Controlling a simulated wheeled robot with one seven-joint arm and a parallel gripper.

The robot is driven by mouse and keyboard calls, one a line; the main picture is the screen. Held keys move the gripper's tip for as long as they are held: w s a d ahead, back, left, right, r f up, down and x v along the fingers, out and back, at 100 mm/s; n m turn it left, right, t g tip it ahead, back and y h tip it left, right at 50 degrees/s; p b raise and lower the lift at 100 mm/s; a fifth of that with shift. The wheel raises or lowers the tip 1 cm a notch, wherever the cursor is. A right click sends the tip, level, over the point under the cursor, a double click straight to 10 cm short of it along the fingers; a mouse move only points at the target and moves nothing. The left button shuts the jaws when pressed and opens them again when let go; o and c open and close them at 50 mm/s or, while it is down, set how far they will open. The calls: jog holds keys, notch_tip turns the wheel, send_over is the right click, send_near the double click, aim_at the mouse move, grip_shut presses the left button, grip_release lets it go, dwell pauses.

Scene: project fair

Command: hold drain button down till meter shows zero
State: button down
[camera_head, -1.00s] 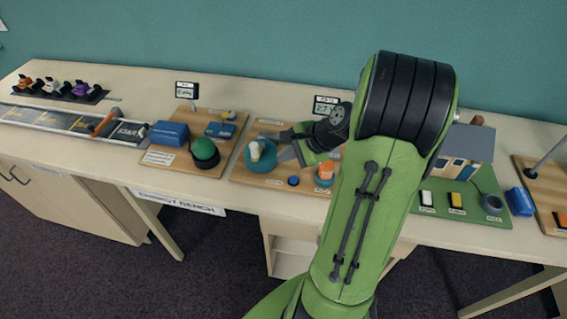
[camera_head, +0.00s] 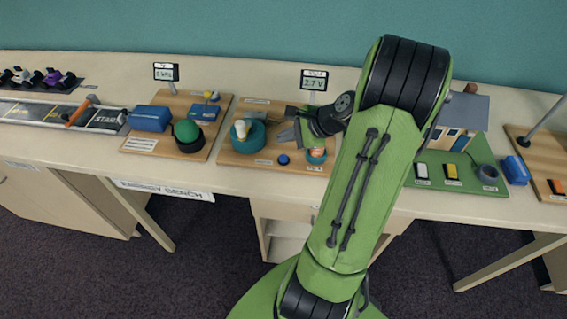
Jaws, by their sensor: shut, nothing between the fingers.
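A meter (camera_head: 314,80) stands behind the board and reads about 2.7 V. My gripper (camera_head: 290,135) is shut and empty. It is over the right part of the board, behind the blue button and apart from it in the picture. Its height above the board is hard to tell. I cannot read which control is labelled drain.
To the left is another board with a green dome (camera_head: 187,131), a blue box (camera_head: 150,118) and its own meter (camera_head: 165,72). To the right are a model house (camera_head: 455,125) on a green board and a blue block (camera_head: 515,171). My arm hides the bench between.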

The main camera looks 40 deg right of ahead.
aim_at(281, 157)
notch_tip(281, 157, down, 5)
jog(key=b, duration=0.3)
dwell(1.8)
jog(key=shift+f, duration=0.3)
jog(key=shift+s+f+b, duration=0.2)
jog(key=shift+f+b, duration=0.2)
jog(key=shift+f, duration=0.4)
dwell(1.0)
jog(key=shift+w+r, duration=0.1)
dwell(1.9)
jog(key=shift+w+r+p, duration=0.1)
jog(key=shift+r+p, duration=1)
jog(key=shift+p, duration=0.1)
